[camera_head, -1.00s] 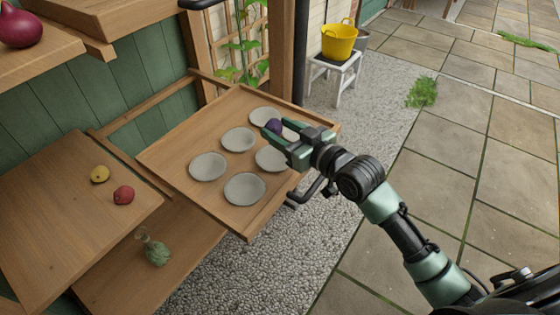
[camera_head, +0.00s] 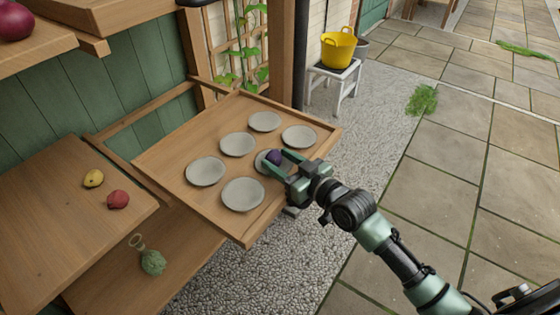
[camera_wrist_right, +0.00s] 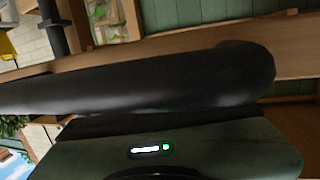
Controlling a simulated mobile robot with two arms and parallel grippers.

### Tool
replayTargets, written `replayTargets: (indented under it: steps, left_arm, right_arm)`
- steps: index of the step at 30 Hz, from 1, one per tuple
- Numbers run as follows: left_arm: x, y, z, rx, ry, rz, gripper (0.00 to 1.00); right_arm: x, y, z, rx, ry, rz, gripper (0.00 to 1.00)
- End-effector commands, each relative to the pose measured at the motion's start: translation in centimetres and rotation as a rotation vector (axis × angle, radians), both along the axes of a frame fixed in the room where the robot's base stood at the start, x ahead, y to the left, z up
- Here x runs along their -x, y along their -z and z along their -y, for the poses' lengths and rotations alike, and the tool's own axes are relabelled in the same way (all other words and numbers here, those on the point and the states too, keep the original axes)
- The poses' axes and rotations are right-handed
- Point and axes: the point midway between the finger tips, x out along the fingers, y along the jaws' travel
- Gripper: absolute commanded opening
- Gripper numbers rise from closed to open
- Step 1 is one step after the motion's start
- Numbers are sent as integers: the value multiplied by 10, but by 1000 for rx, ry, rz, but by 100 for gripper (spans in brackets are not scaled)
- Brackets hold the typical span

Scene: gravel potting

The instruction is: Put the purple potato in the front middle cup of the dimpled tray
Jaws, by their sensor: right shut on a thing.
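The purple potato (camera_head: 274,157) is small, dark and round. My right gripper (camera_head: 279,163) is shut on it and holds it over the front middle cup (camera_head: 261,162) of the dimpled tray (camera_head: 172,159). The potato and fingers partly cover that cup, and I cannot tell whether the potato touches it. The tray is wooden with several round grey cups in two rows; the other cups look empty. The right wrist view shows a dark rounded part and green casing close up, not the potato. My left gripper is not in view.
A yellow potato (camera_head: 93,178) and a red one (camera_head: 117,199) lie on a wooden shelf (camera_head: 60,220) at left. A yellow tub (camera_head: 338,48) stands on a white stool behind.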

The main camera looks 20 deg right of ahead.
Motion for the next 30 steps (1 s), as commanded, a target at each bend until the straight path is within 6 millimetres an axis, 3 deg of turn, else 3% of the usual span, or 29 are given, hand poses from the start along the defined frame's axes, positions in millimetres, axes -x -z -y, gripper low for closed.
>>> replayTargets:
  steps: [3,4,6,19,25,30]
  left_arm:
    - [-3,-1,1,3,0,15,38]
    - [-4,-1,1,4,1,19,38]
    - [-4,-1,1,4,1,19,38]
    - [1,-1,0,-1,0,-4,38]
    - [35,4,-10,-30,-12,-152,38]
    - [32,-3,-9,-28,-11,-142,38]
  right_arm:
    - [0,2,0,0,0,0,8]
    - [0,2,0,0,0,-1,52]
    - [0,2,0,0,0,-1,71]
    - [3,-1,1,2,0,-1,71]
    - [33,-6,15,3,0,-4,71]
    - [68,-11,30,4,0,-6,71]
